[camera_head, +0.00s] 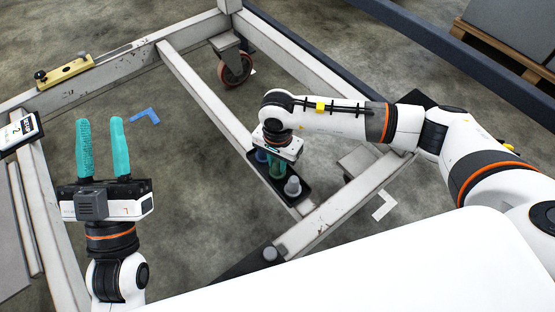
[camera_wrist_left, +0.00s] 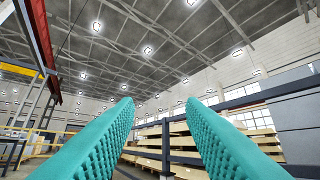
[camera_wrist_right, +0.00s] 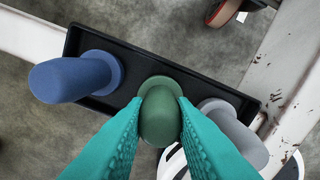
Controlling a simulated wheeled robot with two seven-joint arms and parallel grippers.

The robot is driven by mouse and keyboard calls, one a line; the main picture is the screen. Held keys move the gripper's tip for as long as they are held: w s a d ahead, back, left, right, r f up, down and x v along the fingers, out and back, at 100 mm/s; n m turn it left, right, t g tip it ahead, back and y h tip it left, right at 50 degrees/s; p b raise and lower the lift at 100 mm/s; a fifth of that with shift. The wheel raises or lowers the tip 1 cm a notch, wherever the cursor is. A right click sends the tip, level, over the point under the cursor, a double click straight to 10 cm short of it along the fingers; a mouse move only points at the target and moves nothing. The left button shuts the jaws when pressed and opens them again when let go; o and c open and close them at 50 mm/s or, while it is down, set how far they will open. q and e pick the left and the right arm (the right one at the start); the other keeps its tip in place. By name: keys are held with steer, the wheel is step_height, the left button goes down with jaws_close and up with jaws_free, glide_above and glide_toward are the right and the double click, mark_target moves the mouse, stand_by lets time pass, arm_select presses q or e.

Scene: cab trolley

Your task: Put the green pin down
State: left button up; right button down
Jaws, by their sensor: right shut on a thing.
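The green pin (camera_wrist_right: 160,118) stands in the middle of a black tray (camera_wrist_right: 140,60), between a blue pin and a grey pin. My right gripper (camera_wrist_right: 160,125) is shut on the green pin, one teal finger on each side of it. In the head view the right gripper (camera_head: 276,168) points down over the tray (camera_head: 305,186), and its fingers hide much of the green pin. I cannot tell whether the green pin's base rests fully on the tray. My left gripper (camera_head: 102,150) is open and empty, its fingers pointing up, away from the tray.
The blue pin (camera_wrist_right: 75,78) and the grey pin (camera_wrist_right: 232,132) stand close on either side of the right fingers. The tray sits on the white trolley frame (camera_head: 210,95). A yellow level (camera_head: 65,72) lies on the frame at the left. A caster (camera_head: 234,68) is under the frame.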

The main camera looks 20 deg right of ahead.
mark_target(277, 160)
steer(key=shift+f, duration=0.15)
steer(key=c, duration=1.2)
jaws_free()
steer(key=shift+c, duration=0.2)
arm_select(q)
steer(key=shift+s+r+t, duration=0.3)
steer(key=shift+r, duration=0.05)
steer(key=shift+h, duration=0.3)
arm_select(e)
steer(key=shift+r, duration=0.2)
step_height(277, 160, up, 6)
steer(key=shift+f+p, duration=0.1)
steer(key=shift+p, duration=0.85)
arm_select(q)
steer(key=w+f+g+y+p, duration=0.1)
steer(key=w+f+g+y, duration=0.2)
steer(key=f+g, duration=0.5)
step_height(277, 160, down, 3)
steer(key=shift+w+a+f+g, duration=0.15)
steer(key=shift+w+a+g, duration=0.1)
steer(key=shift+a+g, duration=0.2)
arm_select(e)
step_height(277, 160, up, 6)
